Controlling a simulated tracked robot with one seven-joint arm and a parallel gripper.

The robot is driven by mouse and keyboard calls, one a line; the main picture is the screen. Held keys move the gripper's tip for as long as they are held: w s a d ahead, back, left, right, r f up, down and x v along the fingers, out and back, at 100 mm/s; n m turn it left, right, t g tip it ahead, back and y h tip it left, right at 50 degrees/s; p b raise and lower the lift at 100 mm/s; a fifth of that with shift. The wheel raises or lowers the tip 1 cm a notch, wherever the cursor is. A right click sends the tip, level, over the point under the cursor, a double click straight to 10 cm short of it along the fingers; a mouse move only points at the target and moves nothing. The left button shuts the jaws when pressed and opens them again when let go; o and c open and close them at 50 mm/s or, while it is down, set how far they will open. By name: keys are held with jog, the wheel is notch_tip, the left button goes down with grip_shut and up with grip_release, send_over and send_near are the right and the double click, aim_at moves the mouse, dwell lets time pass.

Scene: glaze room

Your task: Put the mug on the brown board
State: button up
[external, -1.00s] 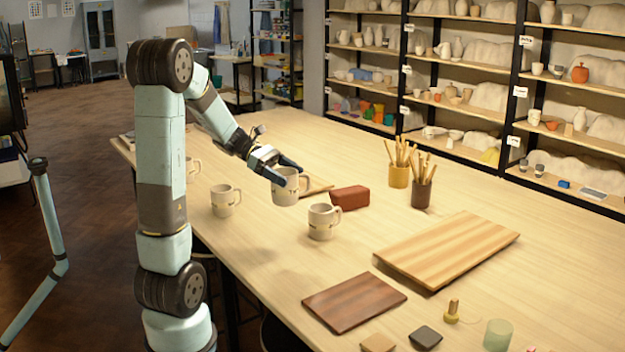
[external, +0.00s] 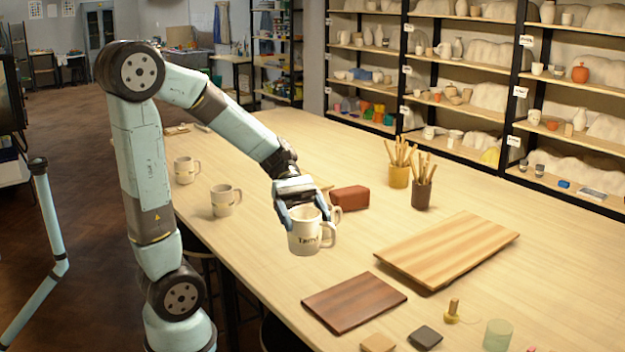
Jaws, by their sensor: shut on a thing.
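My gripper (external: 301,212) is shut on a pale mug (external: 303,238) with dark lettering, its handle to the right. The mug is upright and appears held above the table. The dark brown board (external: 353,302) lies flat to the right and nearer the camera, apart from the mug. Two more mugs stand to the left, one nearer (external: 223,202) and one farther (external: 184,171).
A larger striped light wooden board (external: 447,250) lies right of the brown board. A red-brown block (external: 350,198) and two tool cups, yellow (external: 398,176) and dark (external: 421,195), stand behind. Small items, including a dark block (external: 425,337) and green cup (external: 497,335), lie at the front.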

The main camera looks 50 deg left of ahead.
aim_at(299, 221)
jog(key=shift+m+g+y, duration=0.3)
jog(key=shift+m+g, duration=0.4)
jog(key=shift+g, duration=0.1)
jog(key=s+d, duration=0.3)
jog(key=shift+s+d+f, duration=0.15)
jog(key=shift+s, duration=0.15)
jog(key=shift+w+d+f, duration=0.9)
jog(key=shift+w+f, duration=1.2)
jog(key=shift+f, duration=0.05)
jog(key=shift+w+d+f, duration=0.85)
jog(key=shift+w+f, duration=1.2)
jog(key=shift+f, duration=0.05)
jog(key=shift+w+d+f, duration=0.9)
jog(key=shift+w+f, duration=1.2)
jog(key=shift+f, duration=0.05)
jog(key=o, duration=1.4)
jog(key=shift+f, duration=0.1)
